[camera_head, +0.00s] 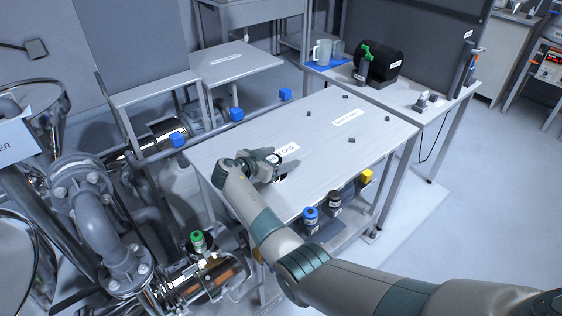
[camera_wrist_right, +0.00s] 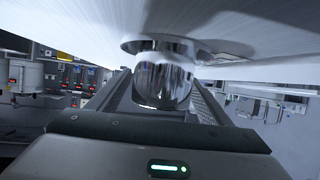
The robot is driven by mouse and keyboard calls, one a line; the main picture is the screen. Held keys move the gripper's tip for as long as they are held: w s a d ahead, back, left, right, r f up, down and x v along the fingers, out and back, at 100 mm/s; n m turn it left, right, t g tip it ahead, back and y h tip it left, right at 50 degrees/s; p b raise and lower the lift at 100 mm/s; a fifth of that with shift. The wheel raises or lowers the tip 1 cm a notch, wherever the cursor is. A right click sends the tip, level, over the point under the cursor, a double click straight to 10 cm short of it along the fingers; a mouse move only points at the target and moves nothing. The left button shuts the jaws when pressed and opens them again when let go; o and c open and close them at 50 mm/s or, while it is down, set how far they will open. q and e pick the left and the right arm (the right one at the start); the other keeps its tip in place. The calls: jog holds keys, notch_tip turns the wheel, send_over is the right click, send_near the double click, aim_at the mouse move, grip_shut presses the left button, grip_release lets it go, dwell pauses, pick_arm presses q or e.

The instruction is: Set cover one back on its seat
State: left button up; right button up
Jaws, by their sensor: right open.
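My right gripper (camera_head: 270,163) is low over the left part of the pale metal table, beside a white label (camera_head: 284,152) whose readable part ends in "ONE". In the right wrist view a shiny round metal knob (camera_wrist_right: 163,80) with a flat disc-like flange (camera_wrist_right: 150,43) sits between my open fingers, against a pale flat surface. It looks like cover one, but its own label does not show. Whether the fingers touch the knob I cannot tell. In the head view the gripper mostly hides this spot. I cannot make out the seat. My left gripper is not in view.
The metal table (camera_head: 318,135) holds several small dark pieces and a second label (camera_head: 348,117). Pipework (camera_head: 88,200) fills the left. A side bench (camera_head: 398,97) with a black device stands behind.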

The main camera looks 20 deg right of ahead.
jog(key=shift+w+d+f, duration=0.15)
jog(key=shift+d, duration=0.05)
jog(key=shift+a, duration=0.15)
jog(key=shift+c, duration=1.2)
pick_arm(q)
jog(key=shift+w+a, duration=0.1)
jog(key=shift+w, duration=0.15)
pick_arm(e)
jog(key=c, duration=1.2)
jog(key=shift+r, duration=0.3)
jog(key=shift+c, duration=0.2)
